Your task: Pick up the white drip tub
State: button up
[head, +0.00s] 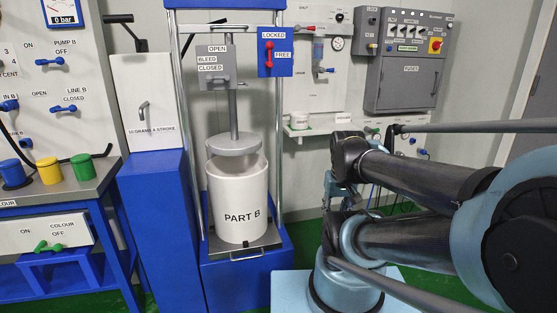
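A small white tub (299,121) stands on a narrow wall shelf, right of the press. Its lettering is too small to read surely; it is the likeliest drip tub in view. My gripper (335,192) seems to be the small grey-blue part low beyond my arm's dark links, partly hidden by them. It is apart from the tub, lower and to the right in the picture. Whether its fingers are open or shut cannot be made out. A large white drum marked PART B (238,203) stands upright on the press base, under the round grey plate (234,144).
The shelf (300,131) has a small tag at its right. The blue press frame (172,225) stands left of the shelf. A bench (75,190) with blue, yellow and green cups is at left. A grey control cabinet (408,62) hangs above my arm. Some green floor shows.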

aim_at(298, 120)
jog(key=u, duration=0.05)
jog(key=i, duration=0.9)
